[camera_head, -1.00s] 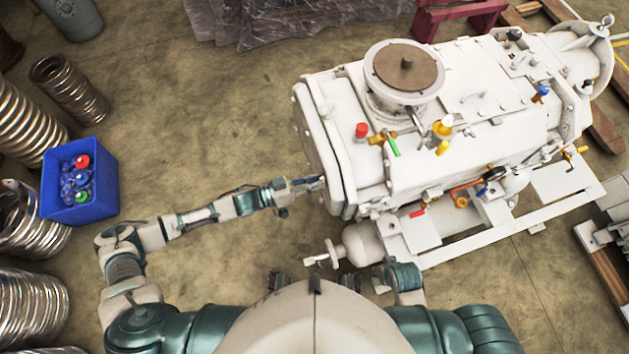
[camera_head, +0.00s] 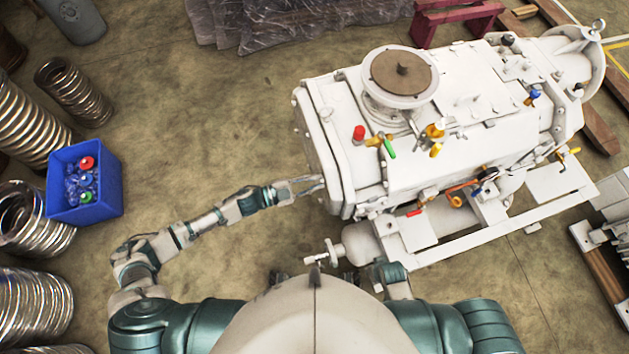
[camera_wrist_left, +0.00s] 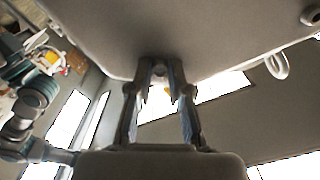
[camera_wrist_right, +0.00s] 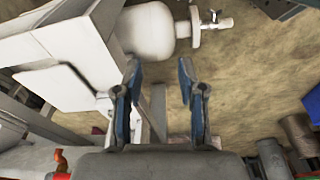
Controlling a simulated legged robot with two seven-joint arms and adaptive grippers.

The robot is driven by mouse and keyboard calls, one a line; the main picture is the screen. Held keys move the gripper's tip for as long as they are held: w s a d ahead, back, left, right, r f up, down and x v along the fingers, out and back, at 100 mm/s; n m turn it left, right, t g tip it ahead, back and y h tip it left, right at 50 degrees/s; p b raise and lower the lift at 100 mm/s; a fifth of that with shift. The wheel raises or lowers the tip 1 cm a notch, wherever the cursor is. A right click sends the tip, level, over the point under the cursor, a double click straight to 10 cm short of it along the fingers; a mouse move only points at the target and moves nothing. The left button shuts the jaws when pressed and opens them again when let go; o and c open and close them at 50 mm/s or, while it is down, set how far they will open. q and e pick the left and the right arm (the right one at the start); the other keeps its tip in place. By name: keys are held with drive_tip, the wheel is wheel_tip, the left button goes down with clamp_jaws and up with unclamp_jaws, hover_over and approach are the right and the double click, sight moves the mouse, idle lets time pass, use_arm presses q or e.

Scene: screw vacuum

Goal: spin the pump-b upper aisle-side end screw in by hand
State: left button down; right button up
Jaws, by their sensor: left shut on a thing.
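The white pump (camera_head: 465,125) stands right of centre in the head view, its flat end plate (camera_head: 307,135) facing left. My left gripper (camera_head: 318,184) is at that end plate. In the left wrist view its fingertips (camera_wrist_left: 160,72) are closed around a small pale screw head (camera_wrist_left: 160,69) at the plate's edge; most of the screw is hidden. My right gripper (camera_wrist_right: 160,84) is open and empty, beside the pump's frame and a white cylinder (camera_wrist_right: 150,32) with a valve. In the head view my body mostly hides the right gripper.
A blue bin (camera_head: 84,203) with coloured items stands at left, among shiny coiled hoses (camera_head: 36,310). Several coloured valve handles stick out of the pump. A white valve fitting (camera_head: 326,253) projects below the end plate.

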use_arm(q)
drive_tip(key=shift+a+f+m, duration=0.1)
drive_tip(key=shift+f+m, duration=0.1)
drive_tip(key=shift+m, duration=0.8)
use_arm(e)
drive_tip(key=shift+s+f, duration=0.1)
drive_tip(key=shift+f, duration=0.35)
use_arm(q)
drive_tip(key=c, duration=1.1)
unclamp_jaws()
use_arm(e)
drive_tip(key=shift+a, duration=0.1)
use_arm(q)
drive_tip(key=shift+a+r, duration=0.1)
drive_tip(key=shift+a, duration=0.05)
drive_tip(key=v, duration=1.2)
